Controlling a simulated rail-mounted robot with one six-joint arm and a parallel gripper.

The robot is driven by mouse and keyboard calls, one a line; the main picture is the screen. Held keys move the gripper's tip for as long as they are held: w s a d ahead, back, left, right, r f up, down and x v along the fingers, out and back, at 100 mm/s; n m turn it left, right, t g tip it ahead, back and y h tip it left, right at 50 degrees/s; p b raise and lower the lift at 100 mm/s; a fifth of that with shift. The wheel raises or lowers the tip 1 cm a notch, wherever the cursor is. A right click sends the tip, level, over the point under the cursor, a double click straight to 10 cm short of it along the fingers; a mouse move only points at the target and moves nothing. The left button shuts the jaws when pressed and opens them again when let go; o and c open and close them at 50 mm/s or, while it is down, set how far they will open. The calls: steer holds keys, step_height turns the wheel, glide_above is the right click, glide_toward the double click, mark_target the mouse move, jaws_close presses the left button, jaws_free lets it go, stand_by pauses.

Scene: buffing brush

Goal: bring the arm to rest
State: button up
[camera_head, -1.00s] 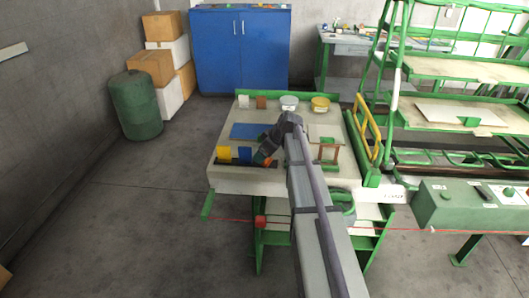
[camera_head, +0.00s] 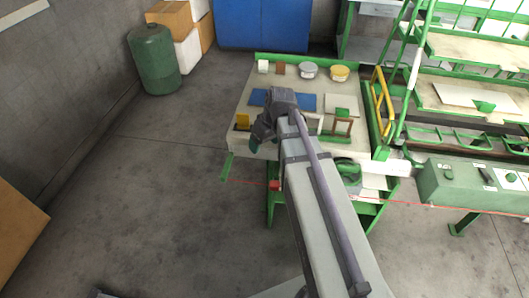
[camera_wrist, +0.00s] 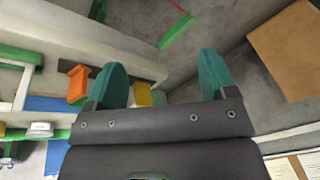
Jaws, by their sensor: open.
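My arm reaches forward over the front of the workbench (camera_head: 240,145), its wrist bent down at the bench's front edge. My gripper (camera_head: 258,142) shows dark and small there, partly hidden by my wrist. In the wrist view, its two teal fingers (camera_wrist: 160,62) stand wide apart with nothing between them. Beyond and below the fingers lie an orange block-shaped thing (camera_wrist: 77,85) and a yellow piece (camera_wrist: 142,94) beside a dark strip. The yellow piece also shows in the head view (camera_head: 242,121), left of my wrist.
The bench carries a blue mat (camera_head: 305,102), a grey tin (camera_head: 308,70), a yellow tin (camera_head: 340,73) and a small brown frame (camera_head: 342,124). A green cabinet (camera_head: 460,185) and shelving stand right. A green drum (camera_head: 153,58) stands back left. Floor left of the bench is clear.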

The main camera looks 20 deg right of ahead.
steer(key=s+a+m+g+h, duration=0.1)
steer(key=s+a+m+h, duration=0.1)
steer(key=s+a, duration=0.5)
steer(key=s+m, duration=0.1)
steer(key=s, duration=0.2)
steer(key=shift+s+f+g, duration=0.2)
steer(key=shift+s+g, duration=0.1)
steer(key=shift+a, duration=0.1)
stand_by(0.5)
